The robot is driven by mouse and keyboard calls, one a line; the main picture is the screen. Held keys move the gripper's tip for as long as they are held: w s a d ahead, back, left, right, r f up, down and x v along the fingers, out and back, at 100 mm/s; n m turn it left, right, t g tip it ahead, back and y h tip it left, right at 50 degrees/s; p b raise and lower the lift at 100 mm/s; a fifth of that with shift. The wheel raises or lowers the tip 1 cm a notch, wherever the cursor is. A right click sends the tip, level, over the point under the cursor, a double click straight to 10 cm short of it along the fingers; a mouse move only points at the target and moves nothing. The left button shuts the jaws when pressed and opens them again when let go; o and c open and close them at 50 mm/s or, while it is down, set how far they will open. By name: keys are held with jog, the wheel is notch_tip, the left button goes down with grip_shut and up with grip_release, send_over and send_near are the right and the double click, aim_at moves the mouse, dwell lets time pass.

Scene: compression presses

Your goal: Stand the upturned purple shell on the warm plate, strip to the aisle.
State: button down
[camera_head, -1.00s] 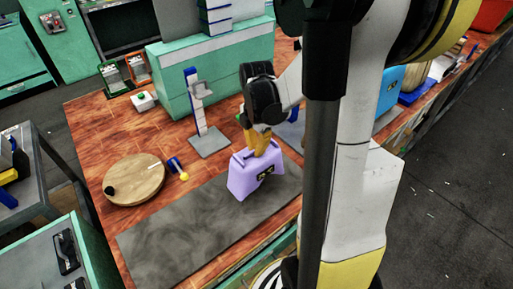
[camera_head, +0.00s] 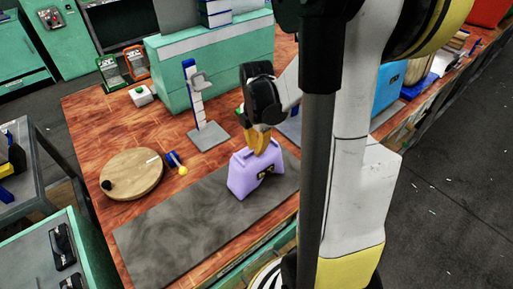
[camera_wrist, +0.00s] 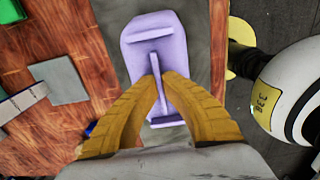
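The purple shell (camera_head: 243,178) is at the right part of a long mottled grey plate (camera_head: 165,238), which I take for the warm plate. The shell's wider end is down, and a dark strip with yellow marks (camera_head: 267,171) is on its side facing right and front. Whether its base touches the plate is unclear. My gripper (camera_head: 257,148) reaches down from above. In the wrist view, its yellow fingers (camera_wrist: 163,80) close on both sides of a thin raised ridge on the purple shell (camera_wrist: 150,32). The fingers hide part of the shell's top.
A round wooden board (camera_head: 133,172) and a small blue-and-yellow tool (camera_head: 176,163) lie left of the plate. A blue-and-white stand (camera_head: 197,105) and green cabinet (camera_head: 215,68) are behind. The aisle floor (camera_head: 450,200) is at right. The plate's left part is clear.

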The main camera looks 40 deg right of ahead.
jog(key=shift+f, duration=0.35)
jog(key=c, duration=1.5)
grip_release()
jog(key=shift+c, duration=0.2)
notch_tip(320, 180, up, 12)
jog(key=s+a+m+t, duration=0.2)
jog(key=a+m+t, duration=0.1)
jog(key=a+m, duration=0.5)
jog(key=s+a+r+m+t+b, duration=0.1)
jog(key=s+a+m+t, duration=0.2)
jog(key=a+m, duration=0.6)
jog(key=a+t, duration=0.1)
jog(key=a, duration=0.2)
jog(key=shift+s+r, duration=0.15)
